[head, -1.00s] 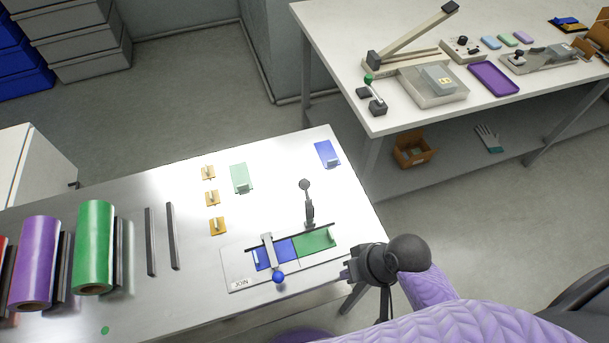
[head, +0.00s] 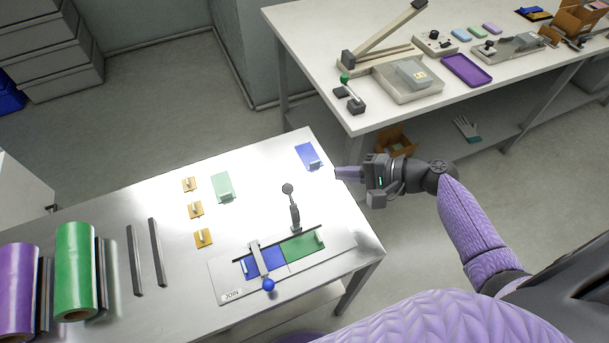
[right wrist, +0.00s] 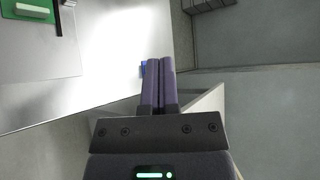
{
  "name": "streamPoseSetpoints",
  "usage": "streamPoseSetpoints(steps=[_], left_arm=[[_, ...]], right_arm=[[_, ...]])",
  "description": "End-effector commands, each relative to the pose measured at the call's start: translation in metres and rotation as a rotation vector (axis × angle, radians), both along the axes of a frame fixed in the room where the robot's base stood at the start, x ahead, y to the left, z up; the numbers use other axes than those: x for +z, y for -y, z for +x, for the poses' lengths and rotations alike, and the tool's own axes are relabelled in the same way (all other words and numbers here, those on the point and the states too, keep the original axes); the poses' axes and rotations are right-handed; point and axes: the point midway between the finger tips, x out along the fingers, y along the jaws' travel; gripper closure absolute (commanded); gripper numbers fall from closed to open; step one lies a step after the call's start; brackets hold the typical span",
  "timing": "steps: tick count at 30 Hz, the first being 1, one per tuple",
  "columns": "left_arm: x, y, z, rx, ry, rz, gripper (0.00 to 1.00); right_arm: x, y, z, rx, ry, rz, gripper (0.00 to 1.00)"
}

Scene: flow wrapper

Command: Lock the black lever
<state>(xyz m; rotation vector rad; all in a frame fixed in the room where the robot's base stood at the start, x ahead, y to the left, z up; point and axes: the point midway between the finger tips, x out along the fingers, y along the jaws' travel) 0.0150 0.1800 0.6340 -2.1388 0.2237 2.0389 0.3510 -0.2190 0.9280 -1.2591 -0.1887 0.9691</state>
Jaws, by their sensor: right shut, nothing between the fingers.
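The black lever (head: 294,211) stands upright at the back edge of the join plate (head: 336,258), with a round black knob (head: 288,188) on top. A second lever (head: 258,262), grey with a blue ball knob, lies across the blue piece (head: 272,262) on the plate. A green piece (head: 303,247) lies beside the blue one. My right gripper (head: 338,173) is shut and empty, off the table's right edge and right of the black lever. Its closed fingers (right wrist: 158,85) show in the right wrist view. My left gripper is not in view.
A loose blue plate (head: 309,157) lies at the table's back right corner, close to my right gripper. A green plate (head: 222,188) and yellow holders (head: 196,209) lie further left. A white workbench (head: 310,60) stands behind.

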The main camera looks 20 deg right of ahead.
Motion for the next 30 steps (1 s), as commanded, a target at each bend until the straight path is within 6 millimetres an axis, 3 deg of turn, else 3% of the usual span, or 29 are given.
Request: streamPoseSetpoints(steps=[15,18,21,30], left_arm=[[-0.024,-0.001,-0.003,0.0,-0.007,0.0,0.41],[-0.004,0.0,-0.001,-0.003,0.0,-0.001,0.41],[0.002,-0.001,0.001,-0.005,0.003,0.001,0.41],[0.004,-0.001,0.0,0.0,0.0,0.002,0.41]], right_arm=[[-0.04,-0.071,0.061,0.003,0.0,0.0,1.0],[-0.024,-0.078,0.045,0.003,0.0,-0.001,1.0],[-0.019,-0.083,0.035,0.003,0.001,-0.003,1.0],[-0.019,-0.087,0.028,0.002,0.0,-0.002,1.0]])
